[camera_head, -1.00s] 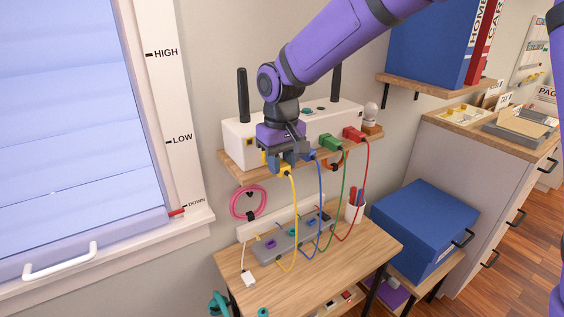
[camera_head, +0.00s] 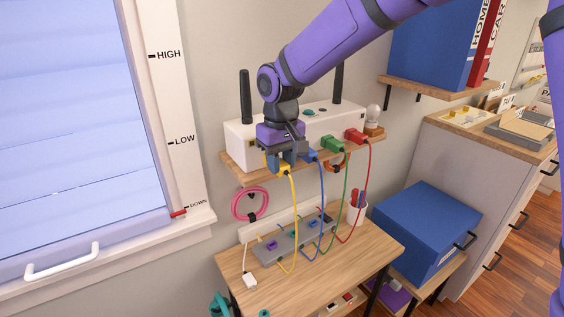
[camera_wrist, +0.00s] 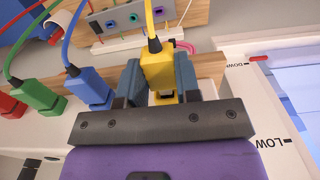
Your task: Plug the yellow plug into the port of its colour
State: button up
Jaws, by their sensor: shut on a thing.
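My gripper (camera_head: 281,158) is shut on the yellow plug (camera_wrist: 157,68), with one finger on each side of it. The plug's yellow cord trails away from the shelf and hangs down in the head view, where the plug (camera_head: 285,170) shows below the fingers. The plug's front end points at the white router box (camera_head: 240,136) on the wall shelf. In the wrist view a small yellow and white patch shows beyond the plug, close to the box. The yellow port is mostly hidden, and I cannot tell whether the plug is in it.
Blue (camera_head: 311,156), green (camera_head: 333,144) and red (camera_head: 356,136) plugs with cords sit at the box's front, right of my gripper. Two black antennas rise from the box. A grey strip (camera_head: 267,253) with coloured sockets lies on the desk below. A pink cable coil (camera_head: 237,207) hangs left.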

jog(key=shift+w+a, duration=0.25)
jog(key=shift+w, duration=0.15)
dwell(0.5)
jog(key=shift+s+d, duration=0.55)
jog(key=shift+s, duration=0.3)
jog(key=shift+w+a, duration=0.5)
jog(key=shift+w, duration=0.25)
dwell(1.2)
jog(key=o, duration=1.1)
notch_tip(320, 180, up, 11)
jog(key=shift+f, duration=0.1)
